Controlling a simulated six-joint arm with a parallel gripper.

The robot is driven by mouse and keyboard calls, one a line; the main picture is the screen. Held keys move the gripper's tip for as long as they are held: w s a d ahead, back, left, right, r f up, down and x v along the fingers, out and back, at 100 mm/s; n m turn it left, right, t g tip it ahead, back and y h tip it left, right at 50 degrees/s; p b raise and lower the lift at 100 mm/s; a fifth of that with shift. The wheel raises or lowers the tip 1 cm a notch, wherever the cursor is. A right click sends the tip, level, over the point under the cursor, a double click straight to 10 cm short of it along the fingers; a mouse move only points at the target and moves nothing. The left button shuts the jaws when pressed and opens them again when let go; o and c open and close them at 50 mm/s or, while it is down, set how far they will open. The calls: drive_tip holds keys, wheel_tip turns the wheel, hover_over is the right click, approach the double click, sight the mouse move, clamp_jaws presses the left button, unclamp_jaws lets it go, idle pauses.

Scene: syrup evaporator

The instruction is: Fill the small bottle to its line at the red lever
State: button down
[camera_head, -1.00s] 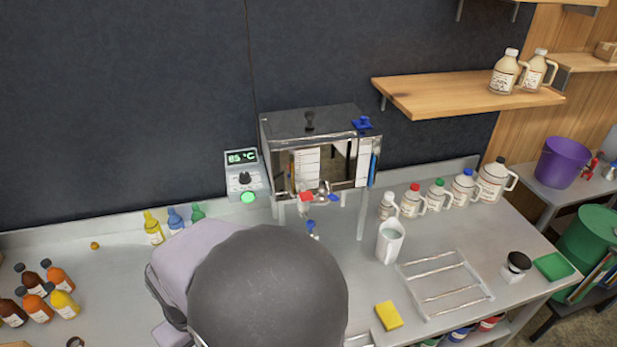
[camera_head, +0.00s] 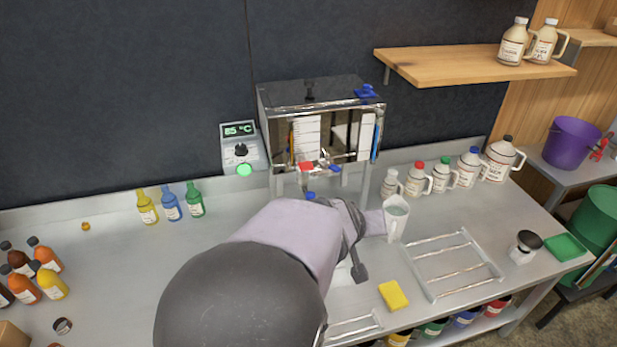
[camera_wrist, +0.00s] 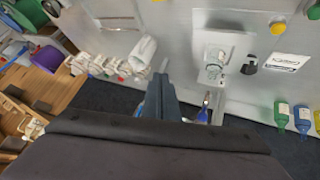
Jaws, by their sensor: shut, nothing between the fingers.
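The steel evaporator (camera_head: 320,92) stands at the back with a red lever (camera_head: 306,167) on its front tap and a blue one (camera_head: 311,196) lower down. The smallest jug-shaped bottle, white-capped (camera_head: 389,184), stands at the left end of a row of jugs; which bottle is the task's small one I cannot tell for certain. A white pitcher (camera_head: 395,222) stands in front of that row and also shows in the wrist view (camera_wrist: 143,52). My gripper (camera_wrist: 160,84) is shut and empty, its fingers beside the pitcher in the wrist picture. My arm hides its fingertips in the head view.
A wire rack (camera_head: 452,264) and a yellow sponge (camera_head: 393,295) lie on the right of the counter. Yellow, blue and green bottles (camera_head: 172,205) stand by the wall. A wooden shelf (camera_head: 470,65) overhangs the back right. The counter's left middle is clear.

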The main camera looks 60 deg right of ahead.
drive_tip(key=w+d+r+t+h+b, duration=0.1)
drive_tip(key=d+r+t+h, duration=0.2)
drive_tip(key=d+r, duration=0.25)
drive_tip(key=w+a+r+n+t, duration=0.2)
drive_tip(key=w+a+r+t, duration=0.2)
drive_tip(key=w, duration=0.6)
wheel_tip(320, 180, up, 2)
drive_tip(key=t, duration=0.3)
drive_tip(key=shift+r+n+y, duration=0.2)
drive_tip(key=shift+n+y, duration=0.1)
drive_tip(key=shift+n, duration=0.1)
drive_tip(key=shift+w+d, duration=0.15)
drive_tip(key=b, duration=0.1)
hover_over(309, 166)
drive_tip(key=s+a, duration=0.1)
drive_tip(key=a, duration=0.2)
wheel_tip(309, 166, down, 3)
drive_tip(key=shift+s+d+f, duration=0.1)
drive_tip(key=shift+d+f, duration=0.05)
drive_tip(key=shift+f, duration=0.5)
drive_tip(key=shift+s+d+f, duration=0.1)
drive_tip(key=shift+f, duration=1)
